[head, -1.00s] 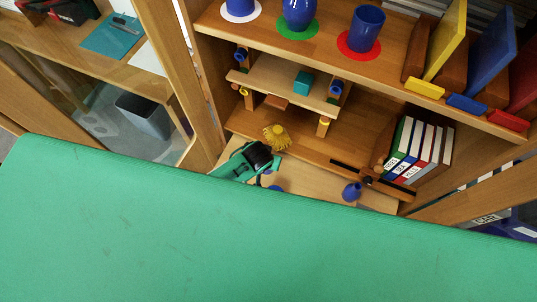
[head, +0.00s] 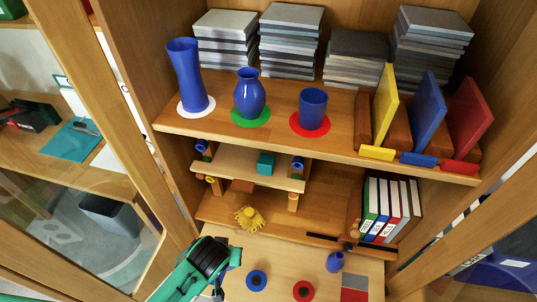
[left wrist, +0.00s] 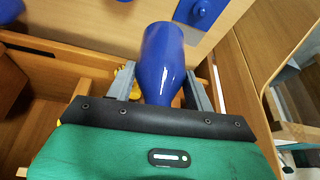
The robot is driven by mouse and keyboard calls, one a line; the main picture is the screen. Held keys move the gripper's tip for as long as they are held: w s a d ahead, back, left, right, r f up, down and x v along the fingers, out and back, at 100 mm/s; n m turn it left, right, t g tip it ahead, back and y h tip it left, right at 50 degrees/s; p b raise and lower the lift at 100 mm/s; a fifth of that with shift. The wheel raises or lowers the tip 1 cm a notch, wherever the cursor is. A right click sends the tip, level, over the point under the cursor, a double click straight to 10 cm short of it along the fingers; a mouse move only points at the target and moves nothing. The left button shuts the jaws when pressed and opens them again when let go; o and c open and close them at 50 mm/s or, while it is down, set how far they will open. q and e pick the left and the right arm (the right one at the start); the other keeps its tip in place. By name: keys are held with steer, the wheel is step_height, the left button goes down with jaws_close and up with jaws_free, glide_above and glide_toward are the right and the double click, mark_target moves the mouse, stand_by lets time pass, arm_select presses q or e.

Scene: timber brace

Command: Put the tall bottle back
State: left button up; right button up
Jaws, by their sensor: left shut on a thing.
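A blue bottle (left wrist: 162,60) stands between the grey fingers of my left gripper (left wrist: 158,85) in the left wrist view, and the fingers are shut on it. Its lower part is hidden by the hand. On the upper shelf stand a tall blue vase (head: 185,75) on a white disc, a rounder blue vase (head: 249,95) on a green disc, and a blue cup (head: 312,108) on a red disc. My right gripper is not in view.
A small raised shelf (head: 235,166), binders (head: 388,207) and a glass door (head: 70,210) are nearby.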

arm_select(q)
steer(key=w+a+r, duration=0.2)
steer(key=r, duration=0.5)
steer(key=w+a+r, duration=0.2)
steer(key=a+r, duration=0.1)
steer(key=r, duration=0.4)
steer(key=w+a+r, duration=0.2)
steer(key=r, duration=0.5)
steer(key=shift+w+a+r, duration=0.2)
steer(key=shift+w+a, duration=0.15)
steer(key=shift+a, duration=0.05)
steer(key=shift+d+f, duration=0.1)
